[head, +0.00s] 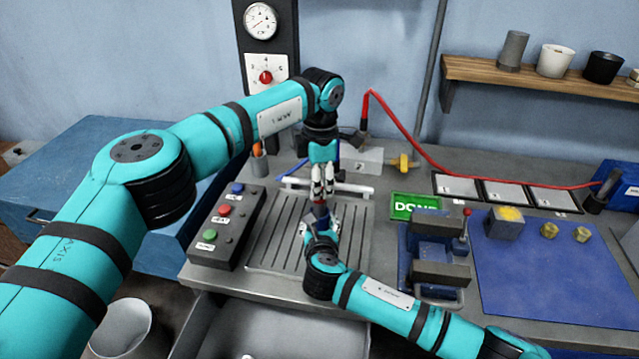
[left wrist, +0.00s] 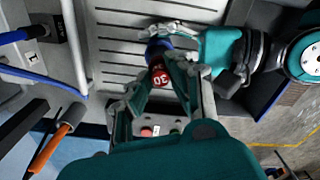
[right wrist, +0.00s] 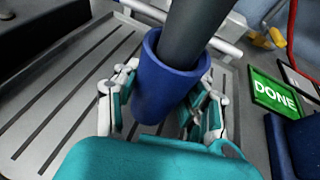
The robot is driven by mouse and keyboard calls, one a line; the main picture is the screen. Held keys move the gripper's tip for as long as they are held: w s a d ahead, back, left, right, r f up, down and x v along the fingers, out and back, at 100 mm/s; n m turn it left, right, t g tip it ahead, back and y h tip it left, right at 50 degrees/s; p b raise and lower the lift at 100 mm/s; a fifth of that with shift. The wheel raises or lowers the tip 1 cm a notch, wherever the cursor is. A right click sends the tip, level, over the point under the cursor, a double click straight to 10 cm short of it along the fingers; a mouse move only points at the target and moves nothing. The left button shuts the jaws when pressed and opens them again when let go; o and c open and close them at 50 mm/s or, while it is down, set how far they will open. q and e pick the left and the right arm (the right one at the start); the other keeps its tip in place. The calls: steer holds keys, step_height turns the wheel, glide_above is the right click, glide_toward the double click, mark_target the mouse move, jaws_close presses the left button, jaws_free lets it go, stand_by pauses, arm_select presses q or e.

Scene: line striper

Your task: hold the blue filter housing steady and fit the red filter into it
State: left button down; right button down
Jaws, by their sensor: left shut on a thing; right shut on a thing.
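The blue filter housing (right wrist: 165,92) is a blue open-topped cylinder between the fingers of my right gripper (right wrist: 162,108), shut on it over the slotted plate. The housing also shows in the left wrist view (left wrist: 157,46). The red filter (left wrist: 160,75), with a white number on its red part, is held in my left gripper (left wrist: 160,84), directly above the housing. In the right wrist view a dark grey cylinder (right wrist: 190,35), seemingly the filter's body, enters the housing's mouth. Its depth inside is hidden. In the head view my left gripper (head: 321,192) is right above my right gripper (head: 318,232).
The slotted plate (head: 268,240) lies beneath both grippers. A button box (head: 228,228) stands left of it. A green DONE sign (head: 415,207), a dark blue vise-like fixture (head: 435,250) and a blue mat (head: 530,270) with small yellow-topped parts are to the right.

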mark_target(319, 202)
arm_select(q)
steer(key=shift+f, duration=2.5)
steer(key=c, duration=0.8)
jaws_free()
steer(key=shift+r, duration=3.5)
arm_select(e)
steer(key=c, duration=0.6)
jaws_free()
steer(key=shift+c, duration=0.2)
